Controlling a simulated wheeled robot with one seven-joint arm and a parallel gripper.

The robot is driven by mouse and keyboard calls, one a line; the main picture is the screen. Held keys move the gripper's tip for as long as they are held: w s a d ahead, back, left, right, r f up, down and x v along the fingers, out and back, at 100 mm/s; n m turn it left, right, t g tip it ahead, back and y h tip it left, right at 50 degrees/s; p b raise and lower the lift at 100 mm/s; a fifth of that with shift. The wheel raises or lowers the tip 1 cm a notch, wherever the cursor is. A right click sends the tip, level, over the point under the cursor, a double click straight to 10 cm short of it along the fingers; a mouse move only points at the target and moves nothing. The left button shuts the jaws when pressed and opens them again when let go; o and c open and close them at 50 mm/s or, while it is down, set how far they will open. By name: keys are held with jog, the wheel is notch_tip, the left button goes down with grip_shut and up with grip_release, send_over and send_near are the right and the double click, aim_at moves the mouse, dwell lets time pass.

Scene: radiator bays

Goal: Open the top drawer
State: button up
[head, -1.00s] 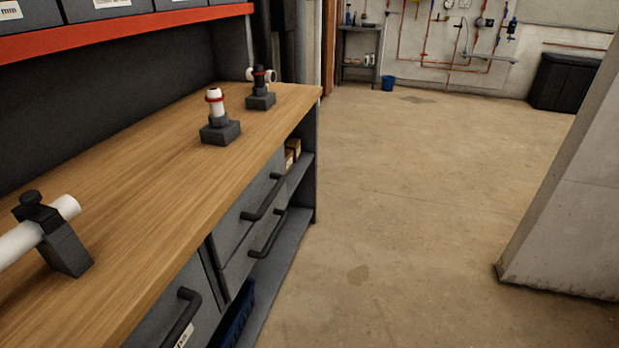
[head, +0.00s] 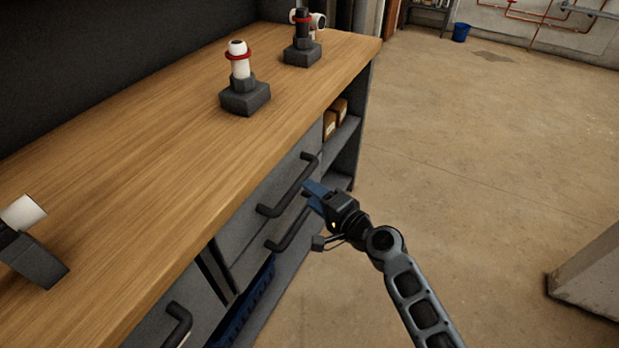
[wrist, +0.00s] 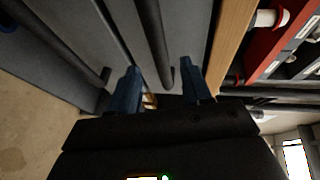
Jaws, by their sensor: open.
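The top drawer (head: 262,208) is a grey front just under the wooden worktop, and it looks shut. Its dark bar handle (head: 285,190) runs along the front; it also shows in the wrist view (wrist: 153,40). My gripper (head: 314,194) is in front of the drawers near the handle's far end, with blue fingers apart and empty. In the wrist view my gripper (wrist: 162,88) has the top handle lying between the lines of its two fingers. I cannot tell whether the bar is fully between the fingertips. The second drawer's handle (head: 288,228) is just below, partly hidden by my gripper.
The wooden worktop (head: 150,160) carries clamp blocks with white pipe pieces. Another handle (head: 178,325) is at the near left. A blue crate (head: 245,310) sits low in the bench, and small boxes (head: 335,118) are on a far shelf. Floor to the right is open, up to a concrete pillar (head: 590,275).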

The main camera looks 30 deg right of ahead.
aim_at(298, 185)
jog(key=x, duration=0.6)
jog(key=shift+w+a, duration=0.15)
jog(key=shift+w, duration=0.1)
jog(key=shift+c, duration=0.3)
grip_shut()
jog(key=shift+f, duration=0.1)
